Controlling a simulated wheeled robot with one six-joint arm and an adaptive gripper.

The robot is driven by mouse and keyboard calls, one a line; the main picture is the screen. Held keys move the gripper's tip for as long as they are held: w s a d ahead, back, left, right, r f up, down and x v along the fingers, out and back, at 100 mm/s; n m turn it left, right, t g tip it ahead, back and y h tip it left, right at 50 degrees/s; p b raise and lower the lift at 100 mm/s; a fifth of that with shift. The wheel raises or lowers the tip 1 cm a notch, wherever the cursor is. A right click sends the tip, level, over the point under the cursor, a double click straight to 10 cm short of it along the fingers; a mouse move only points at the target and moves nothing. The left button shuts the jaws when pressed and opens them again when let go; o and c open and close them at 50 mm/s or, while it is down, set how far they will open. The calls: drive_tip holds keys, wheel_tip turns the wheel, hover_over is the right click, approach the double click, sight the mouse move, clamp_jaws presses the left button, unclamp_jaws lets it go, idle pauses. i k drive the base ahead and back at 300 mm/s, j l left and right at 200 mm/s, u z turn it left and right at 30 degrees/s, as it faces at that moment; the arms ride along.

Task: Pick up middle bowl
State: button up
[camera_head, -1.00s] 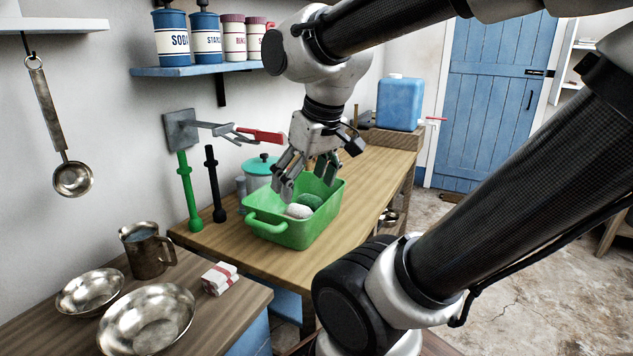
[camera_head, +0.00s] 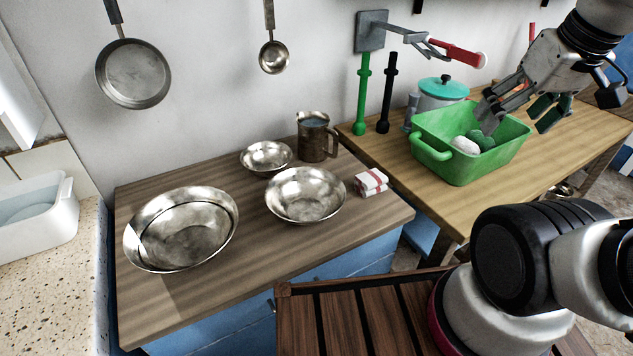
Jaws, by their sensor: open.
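Three metal bowls stand on the brown wooden counter. The large bowl (camera_head: 181,229) is at the left. The small bowl (camera_head: 266,157) is behind, beside a metal jug. All three look upright and empty. My gripper (camera_head: 518,118) is open and empty at the upper right, above the green tub and well to the right of the bowls.
The green tub (camera_head: 466,160) holds a white and a green item. A pan (camera_head: 134,74) and ladle (camera_head: 273,54) hang on the wall. The counter's front strip is clear.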

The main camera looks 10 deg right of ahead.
sight(303, 196)
drive_tip(key=u, duration=1.35)
drive_tip(key=k+j+z, duration=0.2)
drive_tip(key=j+z, duration=0.25)
drive_tip(key=j, duration=0.2)
drive_tip(key=k+j+z, duration=0.2)
